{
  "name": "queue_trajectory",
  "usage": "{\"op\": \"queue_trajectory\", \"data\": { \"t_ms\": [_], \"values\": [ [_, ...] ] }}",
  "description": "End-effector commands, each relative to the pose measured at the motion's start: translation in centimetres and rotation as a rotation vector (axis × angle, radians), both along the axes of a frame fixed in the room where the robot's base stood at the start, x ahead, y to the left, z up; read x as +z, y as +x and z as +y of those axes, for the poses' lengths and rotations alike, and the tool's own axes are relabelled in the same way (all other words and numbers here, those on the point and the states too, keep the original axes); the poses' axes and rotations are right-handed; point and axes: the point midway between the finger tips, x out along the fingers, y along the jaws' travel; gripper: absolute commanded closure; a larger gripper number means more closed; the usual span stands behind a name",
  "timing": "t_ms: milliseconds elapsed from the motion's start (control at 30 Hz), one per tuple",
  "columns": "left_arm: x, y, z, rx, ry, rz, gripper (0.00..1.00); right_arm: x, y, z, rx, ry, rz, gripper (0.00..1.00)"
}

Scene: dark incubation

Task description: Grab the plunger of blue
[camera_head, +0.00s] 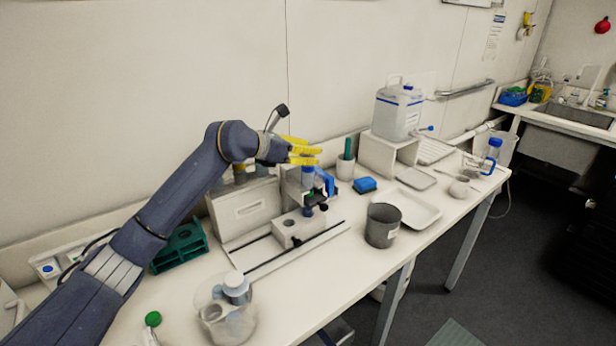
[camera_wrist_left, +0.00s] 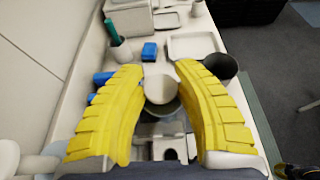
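My left gripper (camera_head: 300,151) has yellow fingers and is over the small apparatus on the bench. In the left wrist view the same gripper (camera_wrist_left: 165,100) is open, its fingers well apart. A round, pale top (camera_wrist_left: 160,88) shows between the fingers, with a visible gap on each side. In the head view a blue cylinder (camera_head: 308,174) stands upright just under the fingers, on the apparatus; it seems to be the plunger. Its upper end is hidden by the fingers. I cannot tell how far the fingertips reach down around it. My right gripper is not in view.
A grey-white block with a hole (camera_head: 292,228) sits on a rail below. A grey cup (camera_head: 382,225), white tray (camera_head: 405,208), blue box (camera_head: 364,185) and pen cup (camera_head: 345,168) stand to the right. A green rack (camera_head: 180,248) and clear beaker (camera_head: 225,310) are left.

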Motion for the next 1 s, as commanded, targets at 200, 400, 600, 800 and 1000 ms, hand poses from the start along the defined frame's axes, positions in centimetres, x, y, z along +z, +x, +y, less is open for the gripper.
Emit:
{"op": "queue_trajectory", "data": {
  "t_ms": [200,400,600,800,1000],
  "values": [
    [0.0,0.0,0.0,0.000,0.000,0.000,0.98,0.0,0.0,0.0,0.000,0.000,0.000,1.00],
    [0.0,0.0,0.0,0.000,0.000,0.000,1.00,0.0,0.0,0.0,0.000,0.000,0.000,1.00],
    [0.0,0.0,0.0,0.000,0.001,0.001,1.00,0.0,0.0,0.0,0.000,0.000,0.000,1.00],
    [0.6,0.0,0.0,0.000,0.000,-0.001,1.00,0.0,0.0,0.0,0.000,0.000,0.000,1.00],
    [2.6,0.0,0.0,0.000,-0.001,-0.003,1.00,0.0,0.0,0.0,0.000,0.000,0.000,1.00]
  ]
}}
